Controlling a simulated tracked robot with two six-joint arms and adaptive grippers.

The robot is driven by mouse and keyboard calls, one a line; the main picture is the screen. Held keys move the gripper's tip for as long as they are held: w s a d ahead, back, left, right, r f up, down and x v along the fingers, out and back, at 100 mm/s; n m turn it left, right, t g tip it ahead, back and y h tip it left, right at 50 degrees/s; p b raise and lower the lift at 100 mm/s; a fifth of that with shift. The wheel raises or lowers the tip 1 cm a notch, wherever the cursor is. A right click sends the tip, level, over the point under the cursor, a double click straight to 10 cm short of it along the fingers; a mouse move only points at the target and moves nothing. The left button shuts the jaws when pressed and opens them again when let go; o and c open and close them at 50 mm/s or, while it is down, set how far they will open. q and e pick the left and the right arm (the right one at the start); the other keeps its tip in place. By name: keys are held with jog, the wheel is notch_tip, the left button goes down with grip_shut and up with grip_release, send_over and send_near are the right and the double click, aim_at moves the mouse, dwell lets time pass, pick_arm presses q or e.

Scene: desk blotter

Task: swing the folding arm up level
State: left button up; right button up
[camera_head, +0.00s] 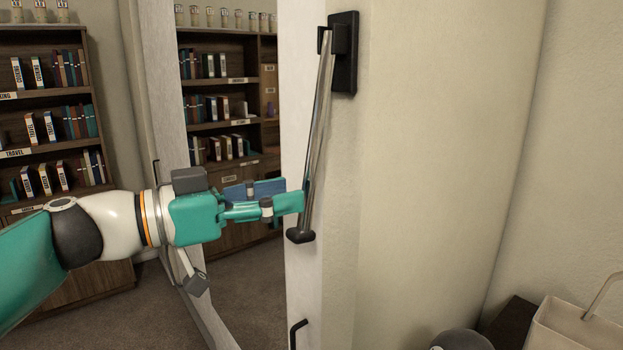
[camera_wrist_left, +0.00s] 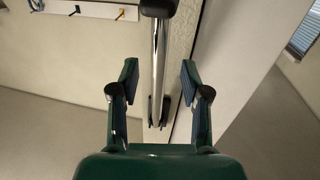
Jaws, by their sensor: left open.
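The folding arm (camera_head: 318,130) is a shiny metal bar hanging down, slightly tilted, from a black wall mount (camera_head: 344,55). Its lower end has a dark tip (camera_head: 300,236). My left gripper (camera_head: 296,198) is at the bar's lower part, just above the tip. In the left wrist view the folding arm (camera_wrist_left: 160,60) runs between the two spread fingers of my left gripper (camera_wrist_left: 160,85), with a gap on each side. The left gripper is open. In the head view the fingers partly overlap each other. My right gripper is not in view.
The mount sits on the side of a pale wall end (camera_head: 420,150). A black handle (camera_head: 297,333) is low on the wall's edge. Bookshelves (camera_head: 55,110) stand behind at the left. A light bag-like object (camera_head: 570,325) is at the lower right. A rack with hooks (camera_wrist_left: 90,10) shows in the wrist view.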

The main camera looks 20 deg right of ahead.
aim_at(309, 190)
pick_arm(q)
jog(key=d, duration=0.3)
jog(key=d+p, duration=0.1)
jog(key=shift+w+d, duration=0.35)
jog(key=shift+d, duration=0.05)
grip_shut()
